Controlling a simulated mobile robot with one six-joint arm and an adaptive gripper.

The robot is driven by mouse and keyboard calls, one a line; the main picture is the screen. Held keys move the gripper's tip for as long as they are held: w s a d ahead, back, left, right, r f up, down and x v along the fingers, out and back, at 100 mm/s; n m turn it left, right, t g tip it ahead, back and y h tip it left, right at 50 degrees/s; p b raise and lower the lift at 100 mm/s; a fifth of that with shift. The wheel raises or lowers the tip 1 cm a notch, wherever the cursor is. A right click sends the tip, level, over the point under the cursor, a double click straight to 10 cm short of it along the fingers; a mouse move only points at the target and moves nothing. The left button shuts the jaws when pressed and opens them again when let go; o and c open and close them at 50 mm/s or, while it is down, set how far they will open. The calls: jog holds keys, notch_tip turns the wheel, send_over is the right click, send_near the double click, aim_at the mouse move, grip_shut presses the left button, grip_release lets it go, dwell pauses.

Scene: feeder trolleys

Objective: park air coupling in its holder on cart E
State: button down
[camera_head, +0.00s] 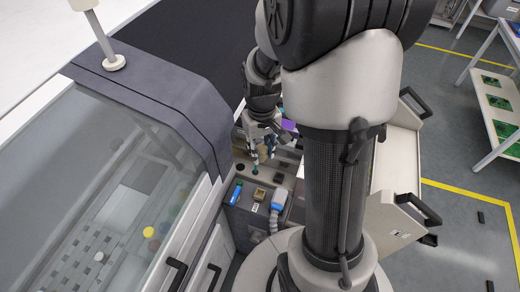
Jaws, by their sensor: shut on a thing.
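My gripper (262,146) is at the centre left, pointing down over a grey connector panel between the machine and a pale cart. It is shut on a small tan part, which seems to be the air coupling (263,156); the fingers partly hide it. Below it is a small dark teal piece, and I cannot tell whether they touch. The panel (243,216) carries a blue connector (236,193), a brass-coloured block (259,195) and a light blue plug (278,198) with a grey corrugated hose. I cannot make out which holder belongs to the coupling, nor a letter E.
The machine with a glass cover (120,180) stands close on the left. The pale cart (393,220) with black handles is at the right, partly hidden by my arm. Purple parts (289,125) lie behind the gripper. A table with green boards (495,103) stands far right.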

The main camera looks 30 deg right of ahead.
jog(key=shift+w+d+f+b, duration=0.8)
jog(key=shift+d+f+b, duration=1.15)
jog(key=shift+f, duration=2.55)
jog(key=shift+w+d+f+b, duration=0.85)
jog(key=shift+d+f+b, duration=1.05)
jog(key=shift+f, duration=2.65)
jog(key=shift+w+d+f+b, duration=0.8)
jog(key=shift+d+f+b, duration=1.1)
jog(key=shift+f, duration=2.6)
jog(key=shift+d+f+b, duration=0.2)
jog(key=shift+f+b, duration=0.4)
jog(key=shift+f, duration=0.55)
jog(key=c, duration=1.2)
grip_release()
jog(key=shift+r, duration=0.1)
notch_tip(320, 180, up, 12)
jog(key=shift+f, duration=0.1)
